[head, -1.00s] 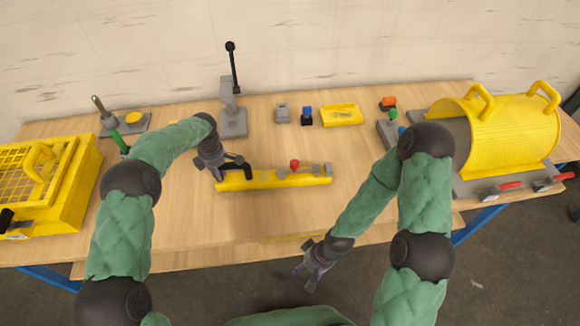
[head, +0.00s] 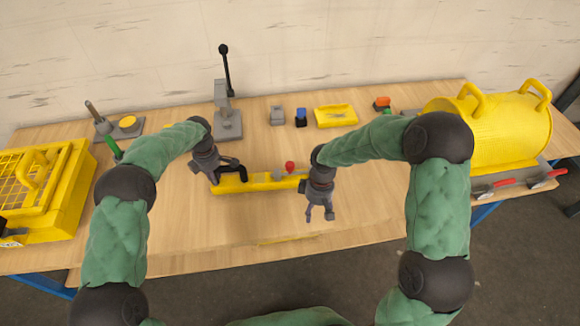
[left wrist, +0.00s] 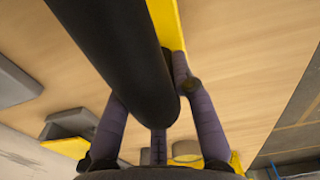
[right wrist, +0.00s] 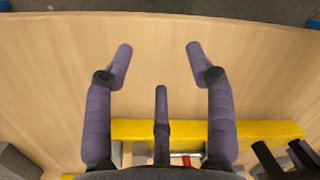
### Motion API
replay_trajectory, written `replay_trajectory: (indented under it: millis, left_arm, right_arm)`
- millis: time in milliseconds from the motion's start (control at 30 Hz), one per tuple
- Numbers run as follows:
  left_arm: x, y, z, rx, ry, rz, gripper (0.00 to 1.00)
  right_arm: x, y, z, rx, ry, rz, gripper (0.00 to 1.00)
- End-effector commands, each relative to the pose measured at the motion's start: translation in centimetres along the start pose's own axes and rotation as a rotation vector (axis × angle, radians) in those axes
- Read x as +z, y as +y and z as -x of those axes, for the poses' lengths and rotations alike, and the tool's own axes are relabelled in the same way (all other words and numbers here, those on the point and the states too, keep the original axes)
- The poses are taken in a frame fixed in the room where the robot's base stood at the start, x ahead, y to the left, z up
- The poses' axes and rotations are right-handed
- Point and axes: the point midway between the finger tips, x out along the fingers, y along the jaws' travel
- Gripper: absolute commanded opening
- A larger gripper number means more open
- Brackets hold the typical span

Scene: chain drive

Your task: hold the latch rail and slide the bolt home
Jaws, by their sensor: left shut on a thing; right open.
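The yellow latch rail (head: 240,186) lies on the table in front of me in the head view. A red knob (head: 290,167), which looks like the bolt's handle, stands up near the rail's right part. My left gripper (head: 222,175) is shut on the black handle (left wrist: 125,60) at the rail's left end. My right gripper (head: 320,214) is open and empty, in front of the rail's right end and hiding part of it. In the right wrist view the rail (right wrist: 265,130) crosses behind the open fingers, and the red knob (right wrist: 187,160) shows at the bottom edge.
A grey lever press (head: 228,122) stands behind the rail. Small grey and blue blocks (head: 301,118) and a yellow tray (head: 336,115) sit at the back. A yellow cage (head: 45,190) is at left, a yellow drum cover (head: 500,130) at right.

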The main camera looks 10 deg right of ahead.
Motion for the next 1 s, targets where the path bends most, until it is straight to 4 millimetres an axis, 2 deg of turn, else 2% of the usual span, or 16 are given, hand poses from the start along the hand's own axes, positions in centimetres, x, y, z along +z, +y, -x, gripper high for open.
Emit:
replay_trajectory:
  millis: [33,200,333,500,633,733,867,1000]
  left_arm:
    - [0.0,0.0,0.0,0.001,-0.001,-0.001,0.0]
    - [0.1,0.0,0.0,0.001,-0.001,0.0,0.0]
    - [0.1,0.0,0.0,0.001,-0.001,0.0,0.0]
    - [0.1,0.0,0.0,0.001,-0.001,0.0,0.0]
    - [0.1,0.0,0.0,0.001,-0.001,0.0,0.0]
    - [0.1,0.0,0.0,0.001,-0.001,-0.001,0.0]
    - [0.1,0.0,0.0,0.001,-0.001,-0.001,0.0]
    - [0.1,0.0,0.0,0.001,-0.001,-0.001,0.0]
  right_arm:
    - [-2.1,0.9,1.4,0.021,0.011,-0.033,0.56]
    - [-8.3,3.0,7.2,0.074,0.041,-0.187,0.56]
    - [-12.0,3.5,11.4,0.098,0.066,-0.294,0.56]
    - [-14.7,3.4,15.1,0.11,0.091,-0.387,0.56]
    - [-15.6,3.3,16.3,0.113,0.099,-0.419,0.56]
    - [-15.7,3.3,16.0,0.113,0.099,-0.426,0.56]
    - [-15.8,3.5,14.4,0.112,0.097,-0.426,0.56]
    - [-16.0,3.8,11.8,0.112,0.097,-0.426,0.56]
